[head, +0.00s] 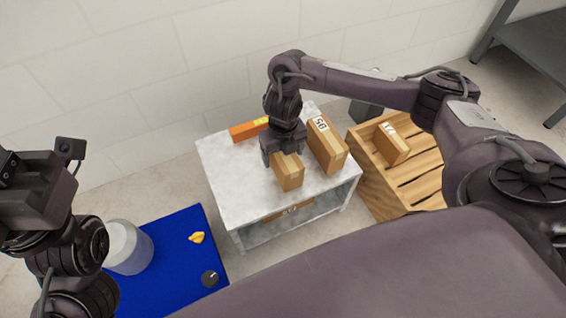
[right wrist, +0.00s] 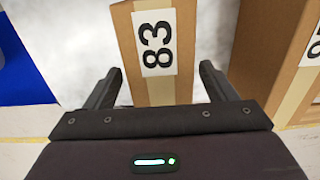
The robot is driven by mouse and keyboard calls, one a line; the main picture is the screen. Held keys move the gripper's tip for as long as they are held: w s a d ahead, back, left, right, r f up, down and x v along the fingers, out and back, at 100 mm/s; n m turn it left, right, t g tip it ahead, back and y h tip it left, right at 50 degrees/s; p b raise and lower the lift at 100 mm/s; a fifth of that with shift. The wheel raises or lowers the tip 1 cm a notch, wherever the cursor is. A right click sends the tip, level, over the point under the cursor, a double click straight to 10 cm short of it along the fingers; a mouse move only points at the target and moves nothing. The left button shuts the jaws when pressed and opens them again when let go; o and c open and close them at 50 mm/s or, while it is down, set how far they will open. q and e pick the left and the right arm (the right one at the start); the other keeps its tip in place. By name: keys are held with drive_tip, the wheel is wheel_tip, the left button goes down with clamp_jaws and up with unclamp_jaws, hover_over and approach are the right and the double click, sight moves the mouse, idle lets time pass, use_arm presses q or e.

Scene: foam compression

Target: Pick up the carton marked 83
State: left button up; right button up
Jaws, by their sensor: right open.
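The carton marked 83 (right wrist: 155,50) is a brown box with tan tape and a white label, upright in the right wrist view. In the head view this carton (head: 289,175) stands on the white table near its front, its top partly hidden by my right gripper. My right gripper (right wrist: 160,85) is open, its two fingers on either side of the carton's lower part in the picture, with gaps beside it. In the head view the right gripper (head: 284,152) is right above the carton. My left gripper (head: 35,190) is at the left edge; its fingers cannot be made out.
A taller carton marked 85 (head: 326,146) stands close to the right on the white table (head: 225,180). An orange box (head: 248,130) lies behind. Another carton (head: 391,144) rests on a slatted wooden crate (head: 420,187). A blue mat (head: 175,250) holds a white container (head: 128,248).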

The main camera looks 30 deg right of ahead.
wheel_tip(320, 180, down, 4)
drive_tip(key=shift+w+d+r+b, duration=0.1)
drive_tip(key=shift+r+b, duration=0.15)
drive_tip(key=shift+b, duration=0.55)
drive_tip(key=shift+r, duration=0.1)
drive_tip(key=c, duration=1.4)
drive_tip(key=shift+r, duration=0.1)
drive_tip(key=shift+c, duration=0.2)
